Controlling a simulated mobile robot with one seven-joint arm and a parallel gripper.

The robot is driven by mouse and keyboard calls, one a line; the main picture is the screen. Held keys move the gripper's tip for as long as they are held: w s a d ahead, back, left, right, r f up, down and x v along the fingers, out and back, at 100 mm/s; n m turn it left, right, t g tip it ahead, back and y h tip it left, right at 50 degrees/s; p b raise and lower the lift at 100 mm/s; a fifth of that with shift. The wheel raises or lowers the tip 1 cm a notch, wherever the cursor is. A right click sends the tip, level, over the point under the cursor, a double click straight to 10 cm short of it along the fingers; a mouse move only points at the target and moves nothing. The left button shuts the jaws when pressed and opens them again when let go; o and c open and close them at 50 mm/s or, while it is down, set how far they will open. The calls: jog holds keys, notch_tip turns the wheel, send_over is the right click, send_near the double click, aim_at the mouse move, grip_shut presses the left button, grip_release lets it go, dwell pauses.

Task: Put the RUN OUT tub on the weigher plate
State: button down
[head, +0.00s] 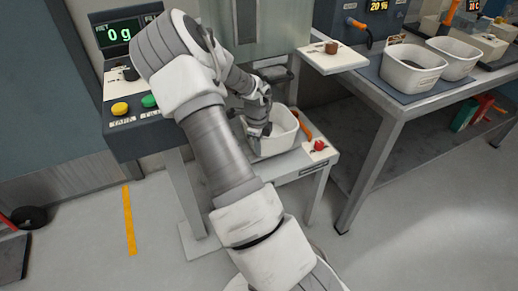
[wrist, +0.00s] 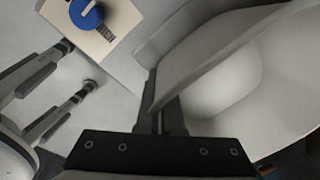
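A white tub (head: 283,132) sits at the low stand (head: 290,163) under the grey machine housing. No RUN OUT label is readable on it. My gripper (head: 260,130) reaches down at its left side, and my arm hides part of the stand. In the wrist view the tub (wrist: 225,80) fills the right side, its inside pale and empty-looking. The dark fingers of my gripper (wrist: 165,110) are close together with the tub's wall between them. I cannot tell whether the tub touches the surface below. The display (head: 119,33) reads 0 g.
Two white tubs (head: 412,68) (head: 455,57) stand on the bench at the right. A shelf (head: 334,58) holds a small brown block (head: 331,47). A red knob (head: 319,146) is at the stand's right. In the wrist view a blue knob (wrist: 86,14) shows. Floor in front is clear.

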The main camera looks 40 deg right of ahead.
jog(key=shift+f, duration=0.15)
jog(key=c, duration=1.1)
grip_release()
jog(key=shift+o, duration=0.2)
notch_tip(320, 180, up, 8)
jog(key=p, duration=0.3)
jog(key=shift+s+a, duration=0.2)
jog(key=shift+a, duration=0.15)
